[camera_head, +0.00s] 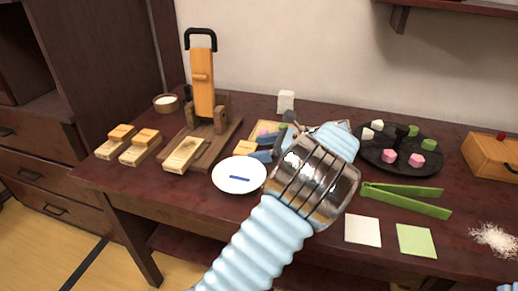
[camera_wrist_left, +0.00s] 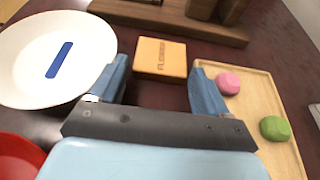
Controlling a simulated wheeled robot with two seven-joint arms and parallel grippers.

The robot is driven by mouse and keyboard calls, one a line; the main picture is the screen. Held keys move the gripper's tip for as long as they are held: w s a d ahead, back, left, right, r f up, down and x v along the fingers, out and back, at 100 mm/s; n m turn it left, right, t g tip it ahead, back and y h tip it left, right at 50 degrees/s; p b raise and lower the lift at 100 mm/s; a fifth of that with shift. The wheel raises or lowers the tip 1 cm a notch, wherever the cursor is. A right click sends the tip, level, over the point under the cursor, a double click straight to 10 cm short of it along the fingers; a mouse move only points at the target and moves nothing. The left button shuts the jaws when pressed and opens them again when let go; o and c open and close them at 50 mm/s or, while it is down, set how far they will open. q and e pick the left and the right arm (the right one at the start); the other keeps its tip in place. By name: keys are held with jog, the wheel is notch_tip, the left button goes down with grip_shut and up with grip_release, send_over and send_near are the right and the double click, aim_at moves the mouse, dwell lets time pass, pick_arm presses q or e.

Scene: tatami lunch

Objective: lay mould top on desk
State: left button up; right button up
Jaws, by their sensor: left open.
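The mould top, a small light-orange wooden block with dark lettering (camera_wrist_left: 161,57), lies flat on the dark desk between the white plate and the wooden tray. In the head view it shows as a small orange patch (camera_head: 245,147). My left gripper (camera_wrist_left: 160,80) is open, its blue fingers apart on either side of the block's near end, with a gap to each. In the head view my left gripper (camera_head: 272,146) is over the desk beside the block. A pale mould base (camera_head: 185,155) without a top lies on the wooden stand. My right gripper is out of view.
A white plate (camera_head: 239,185) with a blue strip is close on the left. The tray (camera_wrist_left: 262,100) with pink and green sweets is close on the right. Two moulds with tops (camera_head: 116,145) stand far left. Green tongs (camera_head: 410,198) and a dark round tray (camera_head: 385,162) are right.

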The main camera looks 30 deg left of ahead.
pick_arm(q)
jog(key=v, duration=1.1)
jog(key=shift+d+r, duration=0.15)
jog(key=shift+d, duration=0.05)
